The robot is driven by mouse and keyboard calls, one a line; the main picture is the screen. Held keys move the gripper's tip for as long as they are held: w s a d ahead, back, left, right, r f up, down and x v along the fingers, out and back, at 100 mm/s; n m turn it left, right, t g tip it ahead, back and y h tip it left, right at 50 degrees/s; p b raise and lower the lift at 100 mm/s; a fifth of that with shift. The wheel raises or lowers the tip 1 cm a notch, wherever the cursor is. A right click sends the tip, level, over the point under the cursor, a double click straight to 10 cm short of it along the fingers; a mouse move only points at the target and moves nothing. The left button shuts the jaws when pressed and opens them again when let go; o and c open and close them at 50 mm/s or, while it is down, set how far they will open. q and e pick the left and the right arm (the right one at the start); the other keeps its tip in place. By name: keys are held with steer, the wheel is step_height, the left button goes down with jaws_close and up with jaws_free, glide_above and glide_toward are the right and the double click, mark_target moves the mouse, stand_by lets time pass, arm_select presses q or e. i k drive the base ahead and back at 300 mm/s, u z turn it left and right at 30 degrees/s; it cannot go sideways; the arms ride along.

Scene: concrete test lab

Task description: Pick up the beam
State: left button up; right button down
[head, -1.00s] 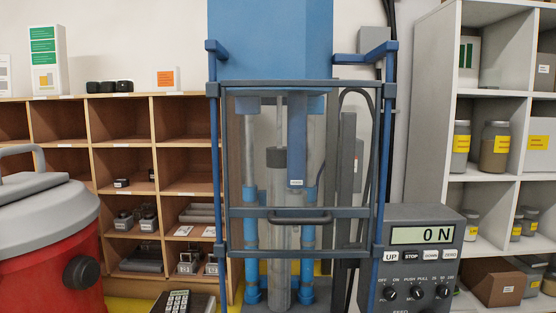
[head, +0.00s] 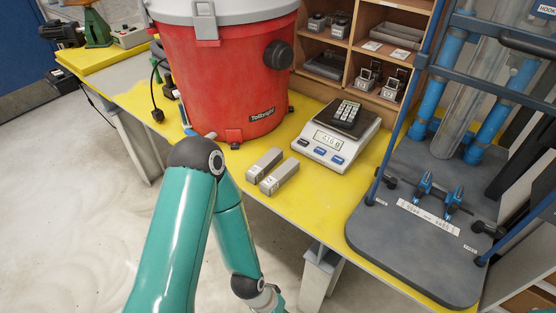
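Two short grey beams lie side by side on the yellow bench top (head: 218,157) in the head view. One beam (head: 264,164) is a little farther left, the other beam (head: 279,177) is closer to the scale. Both have small marks on their near ends, too small to read. A teal arm of mine rises from the bottom left, bends at its elbow left of the beams and runs down to its wrist at the bottom edge. Its gripper is out of the frame. My other arm and gripper do not show.
A red drum (head: 223,80) with a grey lid stands behind the beams. A scale (head: 335,143) with a small keypad device on it stands to their right. The test machine's dark base (head: 415,235) fills the right. The bench's front edge lies just before the beams.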

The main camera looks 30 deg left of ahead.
mark_target(269, 161)
steer(key=u, duration=0.45)
steer(key=i, duration=0.2)
steer(key=z, duration=2.55)
steer(key=k, duration=1.8)
steer(key=u, duration=1.15)
steer(key=i, duration=1.05)
